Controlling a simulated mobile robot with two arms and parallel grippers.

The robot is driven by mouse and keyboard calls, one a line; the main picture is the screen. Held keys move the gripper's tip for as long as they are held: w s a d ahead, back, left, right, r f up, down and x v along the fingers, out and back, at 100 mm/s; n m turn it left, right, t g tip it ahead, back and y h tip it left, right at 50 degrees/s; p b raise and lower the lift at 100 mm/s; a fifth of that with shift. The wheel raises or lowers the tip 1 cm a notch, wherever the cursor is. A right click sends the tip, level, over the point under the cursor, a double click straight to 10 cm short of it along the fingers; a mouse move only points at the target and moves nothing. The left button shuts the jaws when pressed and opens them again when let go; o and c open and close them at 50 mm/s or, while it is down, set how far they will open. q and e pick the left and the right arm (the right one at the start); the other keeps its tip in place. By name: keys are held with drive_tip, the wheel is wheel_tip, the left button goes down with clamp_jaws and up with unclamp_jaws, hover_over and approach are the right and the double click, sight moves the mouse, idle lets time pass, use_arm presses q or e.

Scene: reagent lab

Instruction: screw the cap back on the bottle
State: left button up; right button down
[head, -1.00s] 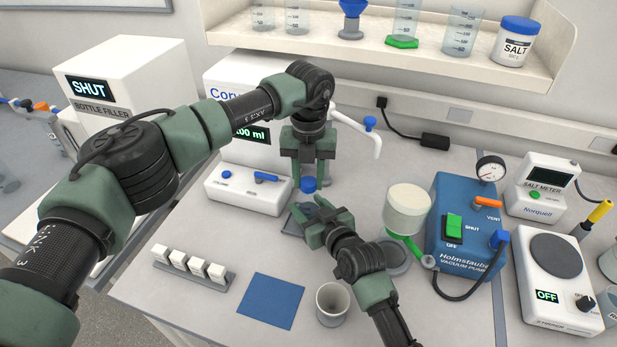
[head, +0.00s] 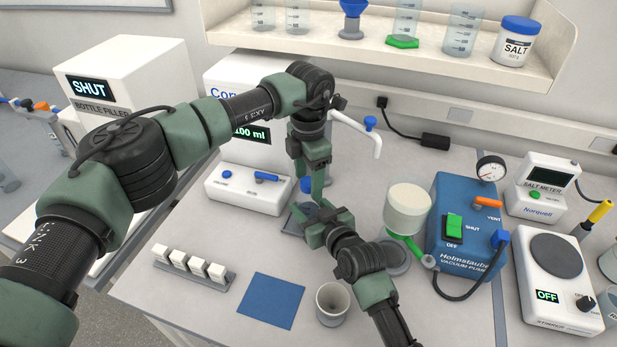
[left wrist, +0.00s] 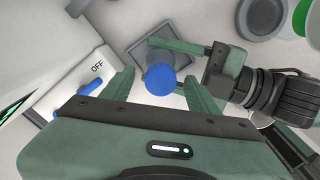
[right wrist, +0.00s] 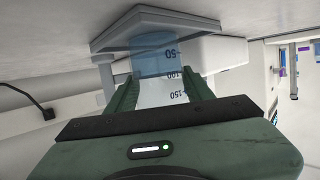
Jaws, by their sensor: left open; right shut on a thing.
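A clear graduated bottle (right wrist: 165,90) with blue liquid stands on a small grey square stand (right wrist: 110,38). My right gripper (right wrist: 162,92) is shut on its sides; it also shows in the head view (head: 313,216). The blue cap (left wrist: 160,79) is over the bottle's mouth in the left wrist view; how tightly it sits cannot be told. My left gripper (left wrist: 158,88) points down over the cap, open, one finger on each side with gaps between. In the head view, the left gripper (head: 316,190) partly hides the cap (head: 306,184).
A white dispenser (head: 240,192) stands just behind and left of the grippers. A white funnel cup (head: 408,210) and blue vacuum pump (head: 465,225) are to the right. A blue mat (head: 272,300), a grey cup (head: 332,303) and a rack of white blocks (head: 195,273) are in front.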

sight(314, 212)
use_arm(q)
wheel_tip(314, 212, up, 12)
idle(0.6)
use_arm(e)
drive_tip(key=c, duration=0.5)
unclamp_jaws()
use_arm(q)
drive_tip(key=shift+f+b, duration=0.6)
use_arm(e)
drive_tip(key=shift+v, duration=3.95)
use_arm(q)
drive_tip(key=shift+r, duration=0.1)
